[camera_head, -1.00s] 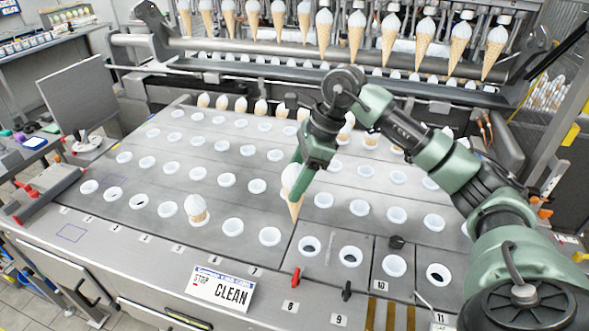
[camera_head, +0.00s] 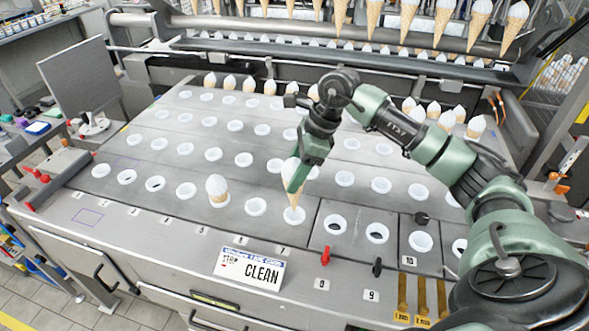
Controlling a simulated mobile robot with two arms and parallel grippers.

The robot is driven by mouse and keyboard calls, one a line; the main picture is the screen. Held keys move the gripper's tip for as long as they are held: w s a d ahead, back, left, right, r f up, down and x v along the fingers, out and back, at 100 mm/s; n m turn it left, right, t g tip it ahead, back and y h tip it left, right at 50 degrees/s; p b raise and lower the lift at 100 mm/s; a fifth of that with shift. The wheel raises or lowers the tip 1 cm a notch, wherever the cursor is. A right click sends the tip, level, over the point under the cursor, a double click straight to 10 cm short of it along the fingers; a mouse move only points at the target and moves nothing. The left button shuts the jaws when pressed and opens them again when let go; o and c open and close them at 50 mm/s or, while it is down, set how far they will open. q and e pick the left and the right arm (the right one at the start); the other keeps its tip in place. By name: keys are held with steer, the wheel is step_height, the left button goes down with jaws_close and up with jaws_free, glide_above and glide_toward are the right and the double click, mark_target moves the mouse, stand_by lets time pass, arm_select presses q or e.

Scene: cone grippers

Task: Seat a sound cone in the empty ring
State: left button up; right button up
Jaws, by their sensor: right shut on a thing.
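My right gripper (camera_head: 297,183) is shut on a cone (camera_head: 291,170) with a white top and a tan wafer. The cone is upright, point down. Its tip is at a white ring (camera_head: 294,215) in the front row; I cannot tell how far it reaches into the opening. Another cone (camera_head: 217,187) stands in a ring of the same row to the left, with an empty ring (camera_head: 255,207) between. My left gripper is not in view.
Several empty rings fill the grey deck (camera_head: 225,172). Cones stand at its back edge, and more hang from the rack behind. A red lever (camera_head: 325,255) and a black lever (camera_head: 377,267) stand on the front edge, beside a CLEAN sign (camera_head: 249,270).

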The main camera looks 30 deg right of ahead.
mark_target(295, 202)
steer(key=shift+f+b, duration=0.4)
steer(key=shift+f, duration=0.45)
steer(key=shift+f+b, duration=1.2)
steer(key=shift+f, duration=0.8)
steer(key=shift+f+b, duration=1.9)
steer(key=shift+f, duration=0.35)
steer(key=o, duration=1)
steer(key=b+v, duration=0.1)
steer(key=v, duration=0.7)
